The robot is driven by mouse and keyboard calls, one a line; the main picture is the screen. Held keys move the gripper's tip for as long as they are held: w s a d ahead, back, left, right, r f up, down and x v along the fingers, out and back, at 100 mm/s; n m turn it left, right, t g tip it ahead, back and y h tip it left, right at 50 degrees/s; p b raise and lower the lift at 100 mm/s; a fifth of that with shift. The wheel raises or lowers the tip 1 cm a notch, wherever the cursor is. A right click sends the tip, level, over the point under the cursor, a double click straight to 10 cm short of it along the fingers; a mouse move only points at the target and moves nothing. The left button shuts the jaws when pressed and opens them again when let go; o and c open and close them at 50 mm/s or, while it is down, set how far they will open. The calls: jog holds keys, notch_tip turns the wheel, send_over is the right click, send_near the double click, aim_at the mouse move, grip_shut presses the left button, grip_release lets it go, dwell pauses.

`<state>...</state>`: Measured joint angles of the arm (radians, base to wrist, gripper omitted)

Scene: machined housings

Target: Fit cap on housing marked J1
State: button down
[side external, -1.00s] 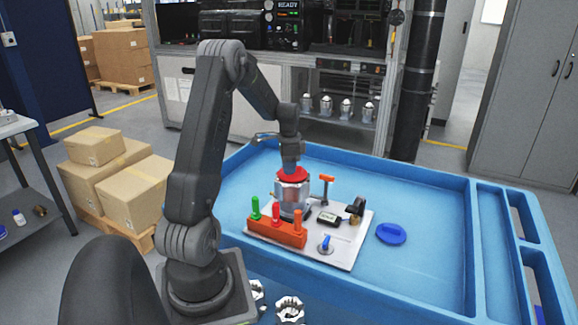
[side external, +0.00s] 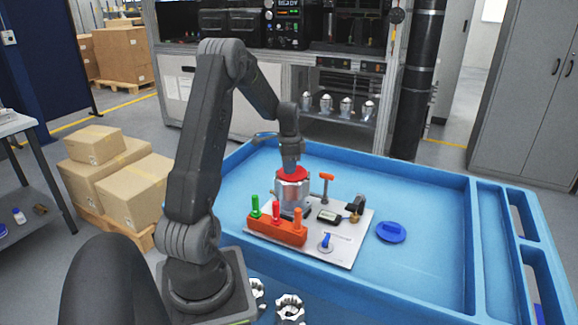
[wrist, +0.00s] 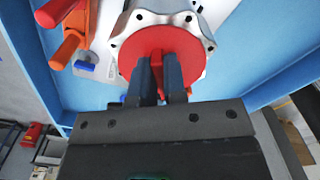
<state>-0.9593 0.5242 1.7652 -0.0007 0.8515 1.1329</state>
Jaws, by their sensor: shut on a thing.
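My gripper (side external: 292,166) is shut on the raised grip of a red cap (side external: 293,174). In the wrist view my fingers (wrist: 159,78) pinch this grip, and the round cap face (wrist: 133,42) shows beyond them. The cap sits at the top of the silver housing (side external: 291,194), inside its bolted rim (wrist: 190,58) as seen from the wrist. I cannot tell whether it is fully seated. The housing stands upright on a light plate (side external: 345,250). No J1 mark is readable. A blue cap (side external: 391,232) lies to the right in the blue tray.
An orange rack (side external: 277,232) with green, red and orange handled pieces stands in front of the housing. An orange T-handle (side external: 327,185), a small display (side external: 329,216) and a blue knob (side external: 326,242) are close by. The blue tray (side external: 430,200) is clear at right.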

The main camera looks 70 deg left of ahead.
jog(key=shift+f, duration=0.3)
dwell(0.5)
jog(key=c, duration=1.1)
grip_release()
jog(key=shift+o, duration=0.4)
jog(key=o, duration=0.4)
jog(key=shift+r, duration=0.15)
jog(key=shift+r, duration=3.9)
